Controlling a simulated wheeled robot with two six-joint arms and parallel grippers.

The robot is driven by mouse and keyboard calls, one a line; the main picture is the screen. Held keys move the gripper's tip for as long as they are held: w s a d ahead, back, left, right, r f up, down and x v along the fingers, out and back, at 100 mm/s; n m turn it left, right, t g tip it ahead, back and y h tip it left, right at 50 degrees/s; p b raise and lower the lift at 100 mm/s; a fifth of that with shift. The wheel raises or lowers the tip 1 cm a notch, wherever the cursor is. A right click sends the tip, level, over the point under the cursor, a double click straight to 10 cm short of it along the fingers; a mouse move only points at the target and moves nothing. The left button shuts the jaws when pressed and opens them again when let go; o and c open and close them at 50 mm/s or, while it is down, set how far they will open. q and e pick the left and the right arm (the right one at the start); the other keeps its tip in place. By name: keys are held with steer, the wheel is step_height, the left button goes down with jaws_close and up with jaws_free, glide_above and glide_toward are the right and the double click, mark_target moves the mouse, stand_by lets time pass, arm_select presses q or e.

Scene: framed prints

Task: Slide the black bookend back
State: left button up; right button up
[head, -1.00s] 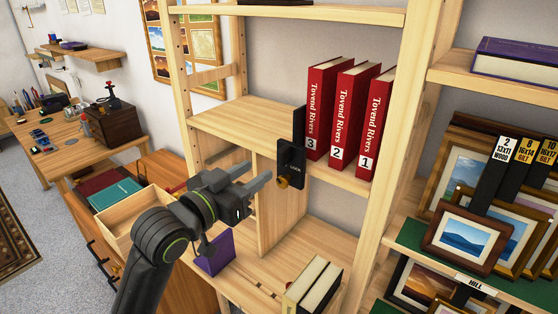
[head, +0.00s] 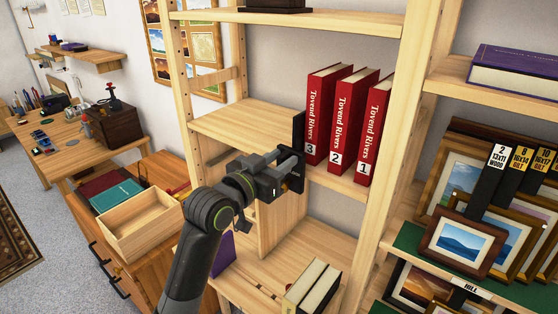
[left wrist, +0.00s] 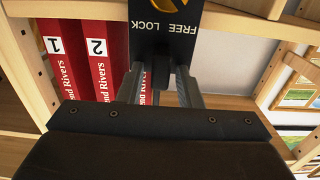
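The black bookend (head: 299,124) stands upright on the middle shelf, against the left side of the red book numbered 3 (head: 323,115). Its front plate, marked FREE and LOCK (left wrist: 166,28), carries an orange knob (left wrist: 181,8). In the head view my left gripper (head: 288,164) covers most of that plate. In the left wrist view its two fingers (left wrist: 160,82) are apart, one on each side of a black part below the lettering, with a red spine showing through the gap. Red books 2 (head: 347,120) and 1 (head: 373,130) stand to the right. My right gripper is out of view.
The shelf (head: 235,120) left of the bookend is bare. An upright wooden divider stands below it. An open drawer (head: 150,228) is at left, framed prints (head: 465,245) at right.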

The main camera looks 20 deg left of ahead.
arm_select(q)
jaws_close()
